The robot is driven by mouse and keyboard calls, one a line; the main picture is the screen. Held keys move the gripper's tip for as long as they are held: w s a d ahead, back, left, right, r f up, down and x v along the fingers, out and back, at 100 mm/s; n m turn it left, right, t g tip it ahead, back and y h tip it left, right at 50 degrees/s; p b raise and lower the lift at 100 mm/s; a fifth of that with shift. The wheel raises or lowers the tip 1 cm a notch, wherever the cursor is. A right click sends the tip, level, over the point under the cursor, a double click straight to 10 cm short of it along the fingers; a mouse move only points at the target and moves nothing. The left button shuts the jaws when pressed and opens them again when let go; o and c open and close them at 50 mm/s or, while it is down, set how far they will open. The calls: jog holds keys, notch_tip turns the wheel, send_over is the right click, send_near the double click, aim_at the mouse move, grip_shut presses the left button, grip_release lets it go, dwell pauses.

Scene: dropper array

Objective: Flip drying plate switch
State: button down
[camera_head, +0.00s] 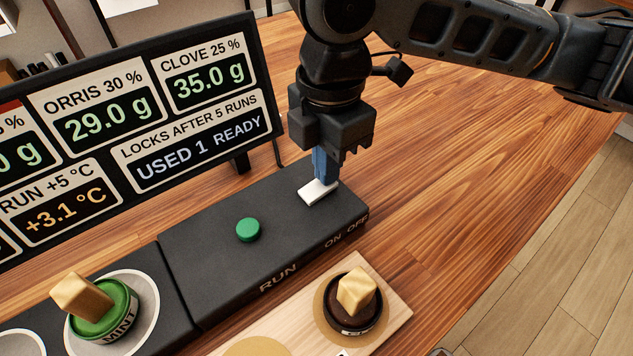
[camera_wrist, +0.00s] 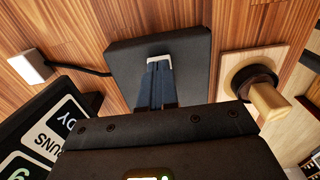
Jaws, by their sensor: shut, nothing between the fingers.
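The white switch (camera_head: 313,197) sits on top of the black control box (camera_head: 195,259), near its right end. ON and OFF labels are on the box's front edge near it. My gripper (camera_head: 323,182) points down with its blue fingers together and empty. The fingertips are at the rear part of the switch and appear to touch it. In the wrist view the closed fingers (camera_wrist: 158,82) cover most of the switch, and only its white edge (camera_wrist: 160,57) shows. I cannot tell which way the switch is set.
A green button (camera_head: 248,230) is left of the switch, above the RUN label. A display (camera_head: 190,120) behind reads "USED 1 READY". A green MINT dropper (camera_head: 100,310) stands at left, and a dark dropper (camera_head: 352,305) on a wooden tray (camera_head: 392,312) in front. The table at right is clear.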

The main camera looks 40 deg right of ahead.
jog(key=shift+f, duration=0.25)
jog(key=shift+r+p, duration=3)
jog(key=shift+r, duration=0.55)
jog(key=shift+s+f, duration=0.1)
